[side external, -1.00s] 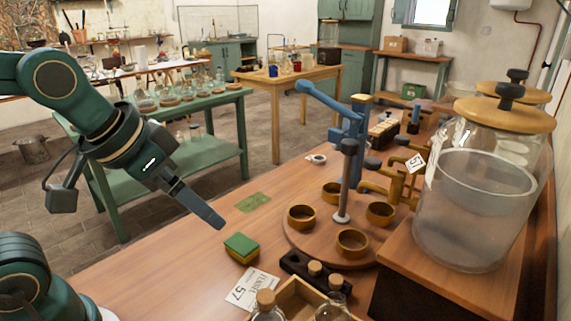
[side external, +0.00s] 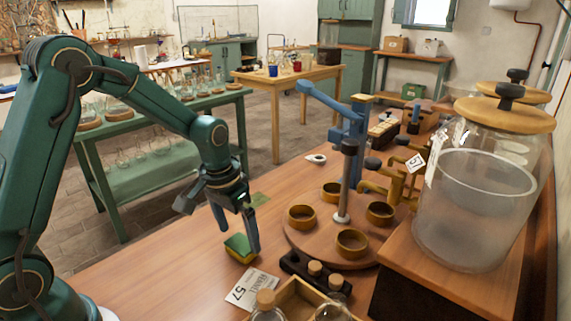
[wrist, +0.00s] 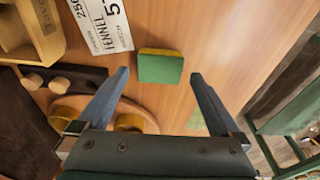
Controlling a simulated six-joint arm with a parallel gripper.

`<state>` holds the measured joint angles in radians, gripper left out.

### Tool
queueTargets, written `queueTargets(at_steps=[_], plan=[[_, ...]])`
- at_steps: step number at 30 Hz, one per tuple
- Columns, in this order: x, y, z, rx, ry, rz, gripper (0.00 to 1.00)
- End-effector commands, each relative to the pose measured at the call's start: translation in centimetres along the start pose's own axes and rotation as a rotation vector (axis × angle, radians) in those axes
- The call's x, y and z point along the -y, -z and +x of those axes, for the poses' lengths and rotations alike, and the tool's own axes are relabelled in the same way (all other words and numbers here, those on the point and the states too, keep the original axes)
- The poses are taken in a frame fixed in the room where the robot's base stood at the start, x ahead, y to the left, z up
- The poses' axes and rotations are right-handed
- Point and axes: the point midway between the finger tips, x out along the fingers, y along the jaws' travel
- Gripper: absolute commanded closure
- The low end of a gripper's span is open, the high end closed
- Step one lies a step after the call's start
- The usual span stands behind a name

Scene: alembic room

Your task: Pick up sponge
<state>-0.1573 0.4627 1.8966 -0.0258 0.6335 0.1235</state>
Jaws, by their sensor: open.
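The sponge (side external: 238,246), green on top and yellow below, lies flat on the wooden table. It also shows in the wrist view (wrist: 160,67), just beyond the fingertips and roughly centred between them. My gripper (side external: 236,240) points down above the sponge, and one finger partly covers it in the side view. In the wrist view my gripper (wrist: 160,72) has its two fingers spread wide with nothing between them.
A printed card (side external: 252,288) lies close to the sponge. A round wooden stand with brass cups (side external: 302,217) is to the right. A dark rack (side external: 300,266) and a wooden tray (side external: 290,301) with corked bottles stand in front. The table (side external: 180,262) left of the sponge is clear.

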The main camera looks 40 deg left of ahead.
Motion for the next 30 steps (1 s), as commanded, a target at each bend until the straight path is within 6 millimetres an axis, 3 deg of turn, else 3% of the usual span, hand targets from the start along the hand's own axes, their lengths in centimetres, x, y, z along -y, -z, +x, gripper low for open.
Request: queueTargets(at_steps=[6,17,23,30], plan=[[0.0,-0.1,2.4,0.004,0.000,0.001,0.00],[0.0,0.0,2.9,0.000,0.000,0.001,0.00],[0.0,0.0,2.9,-0.001,0.000,0.001,0.76],[0.0,0.0,2.8,-0.001,0.000,0.001,0.76]])
